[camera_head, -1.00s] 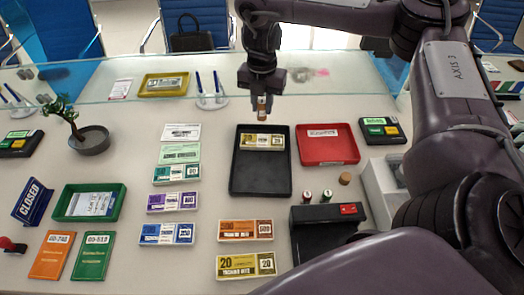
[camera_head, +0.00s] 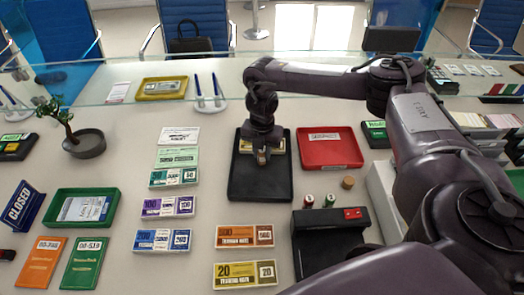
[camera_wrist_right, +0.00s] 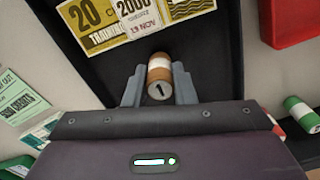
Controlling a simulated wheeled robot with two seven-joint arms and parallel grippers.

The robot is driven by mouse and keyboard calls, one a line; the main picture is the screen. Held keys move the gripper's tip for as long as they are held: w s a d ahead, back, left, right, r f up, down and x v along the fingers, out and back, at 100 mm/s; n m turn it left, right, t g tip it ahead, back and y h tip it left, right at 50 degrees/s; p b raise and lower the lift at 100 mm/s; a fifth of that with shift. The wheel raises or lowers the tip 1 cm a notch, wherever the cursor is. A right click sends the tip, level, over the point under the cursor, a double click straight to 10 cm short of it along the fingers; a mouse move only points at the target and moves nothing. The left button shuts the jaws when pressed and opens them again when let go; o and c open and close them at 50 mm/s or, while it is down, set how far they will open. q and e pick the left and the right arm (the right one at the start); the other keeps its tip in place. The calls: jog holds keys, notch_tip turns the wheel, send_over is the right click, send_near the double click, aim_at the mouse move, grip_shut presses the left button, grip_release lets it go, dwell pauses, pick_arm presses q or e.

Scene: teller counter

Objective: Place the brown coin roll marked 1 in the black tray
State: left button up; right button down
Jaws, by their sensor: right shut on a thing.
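The brown coin roll (camera_wrist_right: 159,76), with a white band and a "1" on its end, sits between the fingers of my right gripper (camera_wrist_right: 160,88). The right gripper is shut on it, and it also shows in the head view (camera_head: 262,157). The black tray (camera_head: 260,188) lies below; the gripper and roll are over its upper part. I cannot tell whether the roll touches the tray floor. A yellow 20 note bundle (camera_wrist_right: 105,22) lies in the tray, partly hidden by the gripper in the head view. My left gripper is not in view.
A red tray (camera_head: 330,162) stands right of the black tray. Red and green coin rolls (camera_head: 329,200) and a cork-coloured round piece (camera_head: 348,182) stand near a dark box (camera_head: 330,240). Note bundles (camera_head: 167,207) lie to the left. The black tray's lower half is bare.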

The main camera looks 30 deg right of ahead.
jog(key=shift+f, duration=0.15)
jog(key=shift+f, duration=0.2)
jog(key=c, duration=1.2)
grip_release()
jog(key=shift+r, duration=0.1)
